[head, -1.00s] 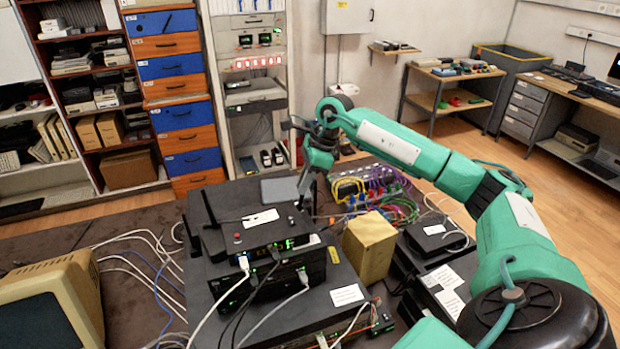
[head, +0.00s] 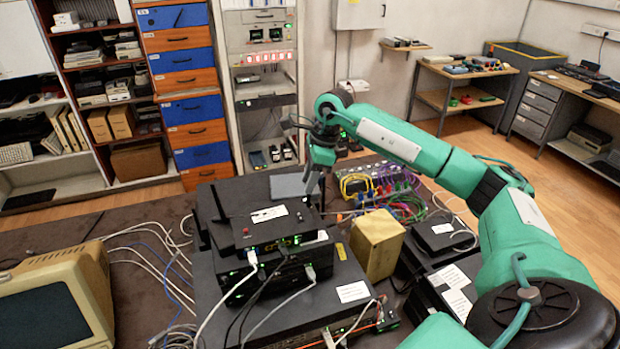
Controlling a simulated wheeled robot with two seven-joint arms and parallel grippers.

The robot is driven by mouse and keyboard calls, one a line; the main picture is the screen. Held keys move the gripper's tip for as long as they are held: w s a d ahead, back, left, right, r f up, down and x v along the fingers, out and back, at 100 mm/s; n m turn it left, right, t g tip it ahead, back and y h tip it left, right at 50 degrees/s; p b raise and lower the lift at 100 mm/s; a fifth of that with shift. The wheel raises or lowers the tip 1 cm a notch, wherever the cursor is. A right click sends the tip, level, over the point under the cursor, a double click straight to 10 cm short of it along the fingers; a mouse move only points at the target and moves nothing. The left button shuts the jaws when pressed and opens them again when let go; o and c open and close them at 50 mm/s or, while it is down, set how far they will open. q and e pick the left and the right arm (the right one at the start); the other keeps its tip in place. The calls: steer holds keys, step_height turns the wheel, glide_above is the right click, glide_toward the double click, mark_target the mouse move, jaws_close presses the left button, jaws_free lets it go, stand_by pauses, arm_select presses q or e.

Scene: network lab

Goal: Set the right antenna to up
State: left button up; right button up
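The black router (head: 262,236), with green lights and a white label on top, lies on a stack of dark devices. A thin black antenna (head: 218,205) stands at its left rear, leaning left. A thin dark upright piece at the router's right rear (head: 322,193) may be the right antenna; it is small and partly lost against my gripper. My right gripper (head: 312,184) points down at the router's right rear corner, close to that piece. Whether it touches it, and whether its fingers are open, I cannot tell. My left gripper is not in view.
A tan box (head: 378,243) stands right of the stack. Coloured cables (head: 390,195) lie behind it. An old monitor (head: 60,300) is at the lower left, with loose white and blue cables beside it. A grey flat panel (head: 292,185) lies behind the router.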

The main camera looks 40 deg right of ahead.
steer(key=shift+d+r+b, duration=0.2)
steer(key=shift+r+b, duration=0.15)
steer(key=shift+r, duration=0.15)
steer(key=b+v, duration=0.3)
steer(key=v, duration=0.9)
steer(key=shift+r, duration=0.35)
steer(key=shift+s, duration=0.1)
